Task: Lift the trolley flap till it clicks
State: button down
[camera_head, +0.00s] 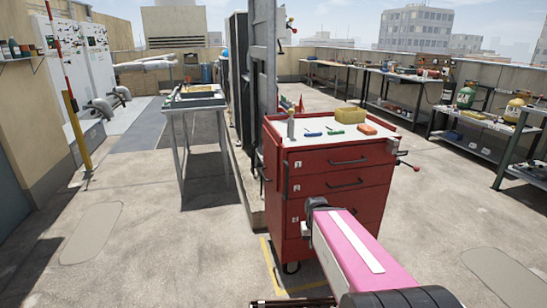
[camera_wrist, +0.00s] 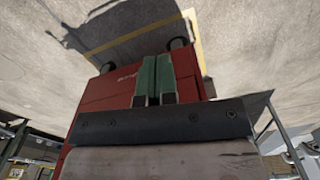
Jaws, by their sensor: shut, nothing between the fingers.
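The red trolley (camera_head: 340,183) stands in front of me, with numbered drawers and a pale top. A narrow red panel (camera_head: 271,150) hangs along its upper left side; I cannot tell surely whether this is the flap. In the wrist view the trolley's red body (camera_wrist: 105,92) lies behind my gripper (camera_wrist: 155,62). Its two green fingers are together and hold nothing. I cannot tell whether they touch the trolley. In the head view my pink arm covers the trolley's lower right front, and the fingers do not show clearly.
On the trolley top lie a yellow block (camera_head: 350,115), an orange block (camera_head: 367,129), markers and a small bottle (camera_head: 291,124). Tall grey panels (camera_head: 262,80) stand close behind its left side. A table (camera_head: 195,103) is left, workbenches (camera_head: 400,75) right. Floor is open on both sides.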

aim_at(270, 146)
jog(key=k+j, duration=0.1)
jog(key=j, duration=0.45)
jog(key=j+z, duration=0.1)
jog(key=j, duration=0.45)
jog(key=i+j+z, duration=0.1)
jog(key=i+j, duration=0.25)
